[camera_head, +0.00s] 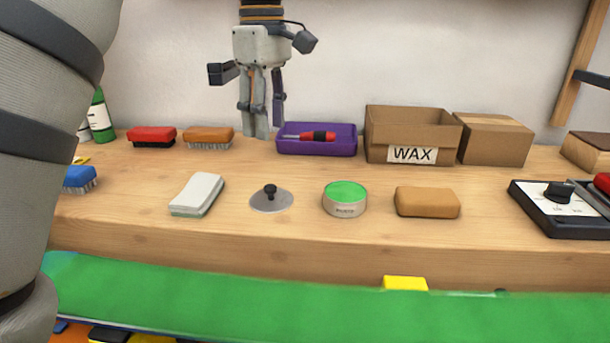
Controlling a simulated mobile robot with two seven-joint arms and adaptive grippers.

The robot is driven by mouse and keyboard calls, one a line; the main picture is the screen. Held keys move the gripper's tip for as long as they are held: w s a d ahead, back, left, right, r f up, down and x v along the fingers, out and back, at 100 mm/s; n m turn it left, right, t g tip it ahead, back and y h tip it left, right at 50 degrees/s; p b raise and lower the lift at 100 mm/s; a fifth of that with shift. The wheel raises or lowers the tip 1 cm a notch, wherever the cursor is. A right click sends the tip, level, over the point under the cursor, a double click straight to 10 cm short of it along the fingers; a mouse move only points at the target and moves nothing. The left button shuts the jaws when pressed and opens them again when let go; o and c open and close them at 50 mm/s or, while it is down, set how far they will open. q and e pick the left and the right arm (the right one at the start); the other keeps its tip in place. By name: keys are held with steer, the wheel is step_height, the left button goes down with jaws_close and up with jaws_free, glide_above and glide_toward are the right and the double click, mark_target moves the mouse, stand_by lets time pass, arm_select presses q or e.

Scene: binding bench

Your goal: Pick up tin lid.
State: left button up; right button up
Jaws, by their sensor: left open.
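The tin lid (284,201) is a round grey disc with a dark knob on top. It lies flat on the wooden bench, between a pale sponge-like block and a round tin. My left gripper (263,118) shows at the top, pointing down, above and behind the lid in the picture. It is open, apart from the lid, and I see nothing held in it. The tin (345,205) has a pale side with a label and a green top. My right gripper is not in view.
A pale block (199,192) is left of the lid, a tan block (427,202) right of the tin. Behind are brushes (152,135), a purple tray (317,149) with a screwdriver, and a WAX box (413,135). My arm covers the left side. The bench around the lid is clear.

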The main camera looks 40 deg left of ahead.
arm_select(q)
glide_above(270, 186)
steer(key=f, duration=0.4)
steer(key=shift+s+a+f, duration=0.1)
steer(key=shift+s+f, duration=0.25)
steer(key=shift+s, duration=0.05)
steer(key=f, duration=0.7)
steer(key=shift+w+p, duration=0.3)
steer(key=shift+w, duration=0.05)
jaws_close()
